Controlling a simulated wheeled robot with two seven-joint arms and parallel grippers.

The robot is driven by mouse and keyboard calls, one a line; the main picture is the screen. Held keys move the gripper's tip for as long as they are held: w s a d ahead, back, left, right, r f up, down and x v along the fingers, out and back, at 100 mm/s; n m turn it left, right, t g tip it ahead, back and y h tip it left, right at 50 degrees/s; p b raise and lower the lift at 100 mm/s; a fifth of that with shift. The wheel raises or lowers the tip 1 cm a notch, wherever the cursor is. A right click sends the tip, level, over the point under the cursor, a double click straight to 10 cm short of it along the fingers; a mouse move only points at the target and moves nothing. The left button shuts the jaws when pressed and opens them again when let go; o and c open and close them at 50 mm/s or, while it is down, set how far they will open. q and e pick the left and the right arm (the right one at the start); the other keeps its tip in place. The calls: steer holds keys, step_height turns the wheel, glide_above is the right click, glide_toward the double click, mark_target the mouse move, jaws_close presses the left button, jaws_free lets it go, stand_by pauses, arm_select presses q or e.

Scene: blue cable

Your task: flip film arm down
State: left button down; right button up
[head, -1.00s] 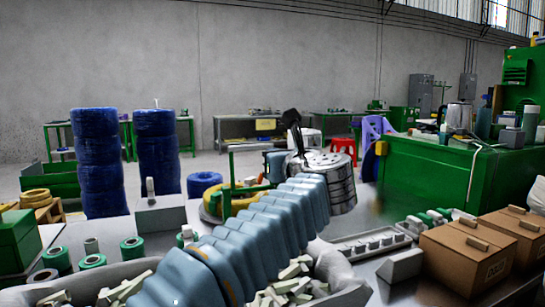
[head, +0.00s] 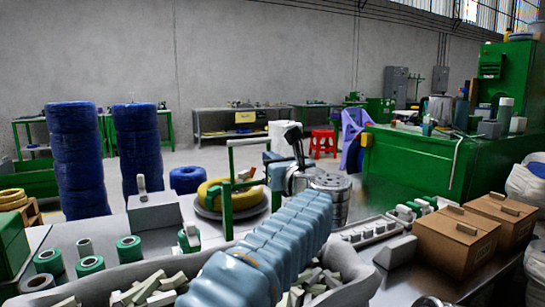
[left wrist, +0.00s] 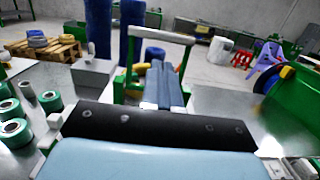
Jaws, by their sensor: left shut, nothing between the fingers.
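A green frame with two uprights and a pale crossbar, apparently the film arm (head: 228,190), stands upright beside a yellow cable coil (head: 232,193) in the head view. In the left wrist view the film arm (left wrist: 162,36) shows ahead, its crossbar above and beyond my fingertips. My left gripper (head: 270,157) is at the end of the blue ribbed sleeve, close to the frame's right upright. In the left wrist view my left gripper (left wrist: 160,63) has its two blue-grey fingers side by side, shut and empty. Whether they touch the frame cannot be told. My right gripper is out of view.
Green-and-white tape rolls (head: 90,265) and a grey box (head: 152,212) stand on the table at left. Cardboard boxes (head: 458,240) are at right. Tall blue coil stacks (head: 75,160) and a red stool (head: 323,143) are farther back.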

mark_target(250, 143)
arm_select(q)
steer(key=p+x, duration=0.2)
steer(key=x, duration=0.2)
steer(key=p+x, duration=0.2)
steer(key=x, duration=0.3)
steer(key=shift+w+r, duration=0.25)
steer(key=shift+w+a+f, duration=0.1)
steer(key=shift+w+a, duration=0.15)
steer(key=shift+w, duration=0.2)
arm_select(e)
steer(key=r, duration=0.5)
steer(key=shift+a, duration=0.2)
